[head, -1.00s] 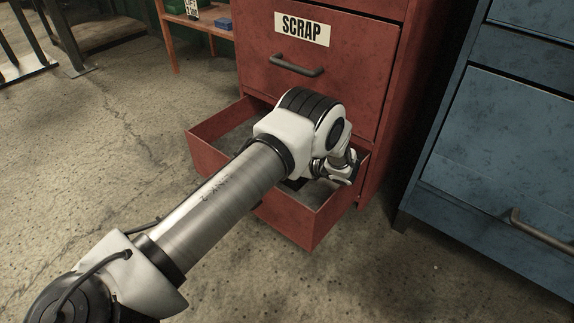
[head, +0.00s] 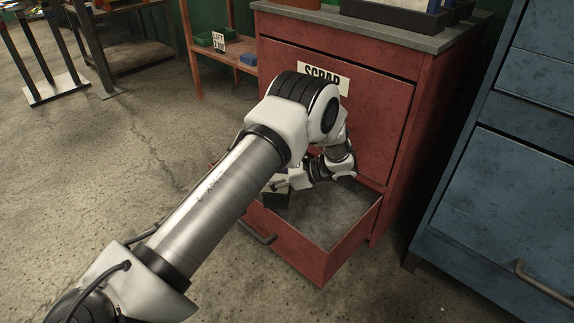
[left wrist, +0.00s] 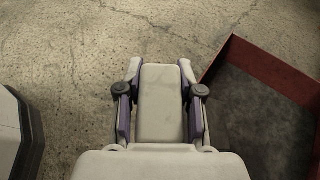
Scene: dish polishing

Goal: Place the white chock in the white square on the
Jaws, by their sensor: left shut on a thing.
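My left gripper (left wrist: 160,90) is shut on a white block, the white chock (left wrist: 161,105), which lies between its two fingers in the left wrist view. In the head view the gripper hangs below my left wrist at the open red drawer, and my arm hides much of it, so the chock is hard to make out there. In the left wrist view the chock shows over the concrete floor, left of the drawer's corner. No white square shows in either view. My right gripper is not in view.
The open drawer (head: 340,245) belongs to the red SCRAP cabinet (head: 350,115), and its visible floor is bare. A blue cabinet (head: 500,190) stands to the right. An orange shelf (head: 228,48) stands behind. Concrete floor (head: 105,170) is free on the left.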

